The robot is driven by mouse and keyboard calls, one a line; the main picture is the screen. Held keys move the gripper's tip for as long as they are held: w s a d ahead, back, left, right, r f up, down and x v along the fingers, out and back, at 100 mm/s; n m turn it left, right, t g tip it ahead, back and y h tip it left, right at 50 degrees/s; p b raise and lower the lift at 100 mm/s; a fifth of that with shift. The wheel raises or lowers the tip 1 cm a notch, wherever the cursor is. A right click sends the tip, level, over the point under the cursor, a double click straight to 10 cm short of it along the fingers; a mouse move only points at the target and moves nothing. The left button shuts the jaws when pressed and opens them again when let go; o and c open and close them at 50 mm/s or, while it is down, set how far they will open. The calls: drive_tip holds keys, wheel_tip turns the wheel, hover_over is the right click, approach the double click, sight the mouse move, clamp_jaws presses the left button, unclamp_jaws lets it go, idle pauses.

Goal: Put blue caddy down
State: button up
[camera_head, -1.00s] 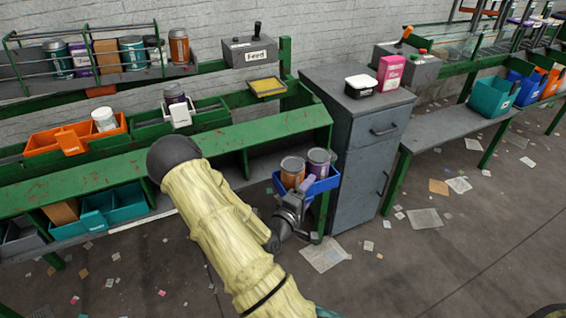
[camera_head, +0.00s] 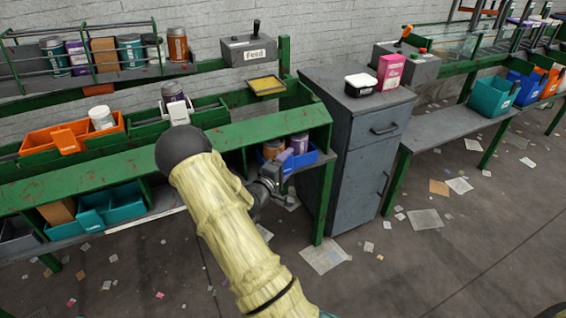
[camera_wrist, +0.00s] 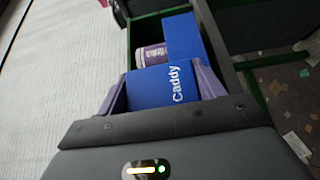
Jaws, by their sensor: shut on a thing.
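The blue caddy (camera_head: 309,158) is inside the right-hand compartment of the green shelf unit, under its sloped top. It holds an orange can (camera_head: 273,149) and a purple can (camera_head: 299,143). My gripper (camera_head: 272,176) is at the caddy's front. In the wrist view my gripper (camera_wrist: 162,92) is shut on the caddy's front part, marked "Caddy" (camera_wrist: 183,84), with a finger on each side. A purple can (camera_wrist: 153,54) shows behind that part. Whether the caddy's underside touches the compartment floor is hidden.
The grey cabinet (camera_head: 350,165) stands close to the right of the compartment. Teal bins (camera_head: 107,205) sit in the left part of the same shelf. Orange bins (camera_head: 58,140) stand on the rack above. Paper scraps lie on the otherwise open floor.

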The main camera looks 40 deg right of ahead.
drive_tip(key=shift+w+d+b, duration=0.15)
drive_tip(key=shift+w+d, duration=0.1)
drive_tip(key=shift+w, duration=0.5)
drive_tip(key=shift+w+d+b, duration=0.15)
drive_tip(key=shift+w+d, duration=0.05)
drive_tip(key=shift+w, duration=0.5)
drive_tip(key=shift+w+f, duration=0.15)
drive_tip(key=shift+f, duration=0.15)
drive_tip(key=shift+f+b, duration=0.3)
drive_tip(key=shift+f, duration=0.15)
drive_tip(key=o, duration=1.1)
drive_tip(key=shift+f, duration=0.1)
drive_tip(key=shift+c, duration=0.2)
